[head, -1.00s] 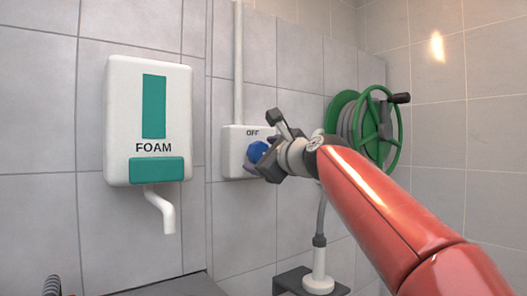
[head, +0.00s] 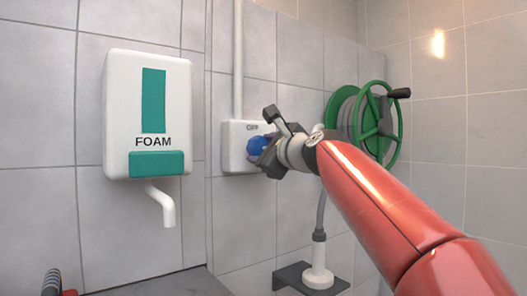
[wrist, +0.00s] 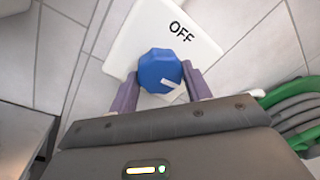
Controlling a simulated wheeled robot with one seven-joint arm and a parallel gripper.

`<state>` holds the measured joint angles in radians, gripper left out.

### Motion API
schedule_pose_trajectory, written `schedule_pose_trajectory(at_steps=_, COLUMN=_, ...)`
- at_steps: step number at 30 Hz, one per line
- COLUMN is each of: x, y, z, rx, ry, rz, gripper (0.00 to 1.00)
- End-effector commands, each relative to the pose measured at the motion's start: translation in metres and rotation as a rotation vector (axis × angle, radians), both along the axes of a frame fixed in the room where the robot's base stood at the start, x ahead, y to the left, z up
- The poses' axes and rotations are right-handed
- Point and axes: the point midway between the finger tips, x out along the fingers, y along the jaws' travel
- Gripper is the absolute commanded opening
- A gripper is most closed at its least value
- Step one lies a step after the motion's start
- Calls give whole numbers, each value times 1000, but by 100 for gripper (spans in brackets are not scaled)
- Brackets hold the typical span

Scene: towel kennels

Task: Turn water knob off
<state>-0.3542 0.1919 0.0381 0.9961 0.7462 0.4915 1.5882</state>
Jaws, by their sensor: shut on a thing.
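The blue water knob (head: 256,146) sits on a white wall box (head: 233,150) marked OFF near its top. In the wrist view the knob (wrist: 159,70) has a white pointer mark at its lower right, aimed away from the OFF label (wrist: 182,32). My gripper (head: 262,155) reaches in from the right at the knob. In the wrist view its two purple fingers (wrist: 160,88) stand on either side of the knob, shut on it. The knob's lower edge is close to the gripper's dark body.
A white foam dispenser (head: 147,115) hangs on the tiled wall to the left. A green hose reel (head: 375,124) is mounted to the right, behind my arm. A grey shelf (head: 292,277) holds a white nozzle (head: 318,275) below. A pipe (head: 238,60) rises from the box.

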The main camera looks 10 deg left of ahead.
Motion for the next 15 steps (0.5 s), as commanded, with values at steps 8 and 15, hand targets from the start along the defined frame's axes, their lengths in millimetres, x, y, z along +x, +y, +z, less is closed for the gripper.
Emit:
schedule_pose_trajectory(at_steps=8, x=0, y=-1, z=-3, rx=-141, ry=-160, rz=-1, gripper=25)
schedule_pose_trajectory(at_steps=15, x=1, y=-1, z=-4, rx=-293, ry=-330, rz=-1, gripper=25)
